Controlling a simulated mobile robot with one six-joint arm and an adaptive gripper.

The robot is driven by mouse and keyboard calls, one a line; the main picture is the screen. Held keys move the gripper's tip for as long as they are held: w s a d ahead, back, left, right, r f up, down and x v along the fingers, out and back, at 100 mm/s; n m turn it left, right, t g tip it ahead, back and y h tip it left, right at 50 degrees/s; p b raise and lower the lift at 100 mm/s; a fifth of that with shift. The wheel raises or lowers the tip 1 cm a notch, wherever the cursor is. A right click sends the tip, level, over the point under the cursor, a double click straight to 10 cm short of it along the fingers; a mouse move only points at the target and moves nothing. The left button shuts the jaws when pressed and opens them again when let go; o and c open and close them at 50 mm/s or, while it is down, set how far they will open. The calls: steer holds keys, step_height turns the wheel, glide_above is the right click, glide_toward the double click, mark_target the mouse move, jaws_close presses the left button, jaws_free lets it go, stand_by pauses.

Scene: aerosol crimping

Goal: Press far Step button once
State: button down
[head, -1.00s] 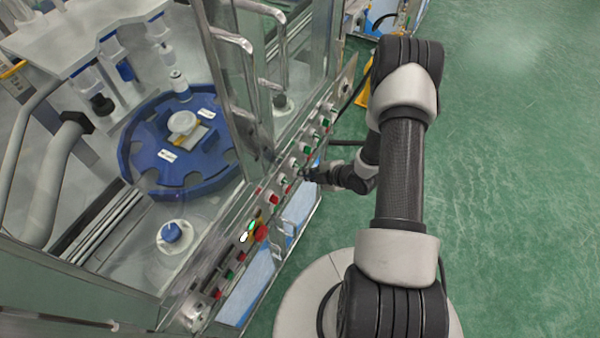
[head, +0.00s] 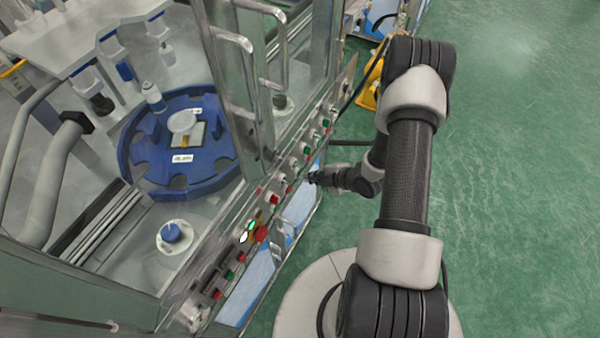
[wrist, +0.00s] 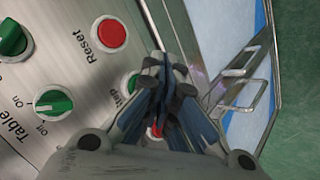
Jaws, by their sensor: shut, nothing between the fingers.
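In the wrist view a green button (wrist: 131,84) with a partly covered label that seems to read Step sits on the grey control panel (wrist: 85,75). My gripper (wrist: 165,68) is shut and empty, its fingers covering part of the panel just right of this button. In the head view my gripper (head: 312,178) is at the panel's outer side, with a small gap to the buttons. Several small red and green buttons line the panel there; their labels are too small to read.
A red Reset button (wrist: 110,34) and a green Table on/off knob (wrist: 53,103) are near the green button. A red button (wrist: 156,130) shows between my fingers. A blue turntable (head: 150,185) is behind the glass. Green floor lies open at right.

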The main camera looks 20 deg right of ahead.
steer(key=s+d, duration=0.1)
steer(key=s, duration=0.1)
steer(key=s+d, duration=0.2)
stand_by(0.3)
steer(key=shift+w, duration=0.1)
stand_by(0.7)
step_height(320, 180, up, 28)
steer(key=w+d+m+g+h, duration=0.2)
steer(key=w+d+m+h, duration=0.1)
steer(key=m+h, duration=0.45)
steer(key=s+a+r+m+y, duration=0.1)
steer(key=s+a+r+m, duration=0.4)
steer(key=s+a, duration=0.3)
steer(key=s+a+r+m+g+y, duration=0.1)
steer(key=s+a+r+m, duration=0.4)
steer(key=s, duration=0.8)
steer(key=a+r+y, duration=0.1)
steer(key=a+r, duration=0.2)
steer(key=a, duration=0.1)
steer(key=shift+s+a+r, duration=0.15)
steer(key=shift+s+a, duration=0.1)
steer(key=shift+s, duration=0.05)
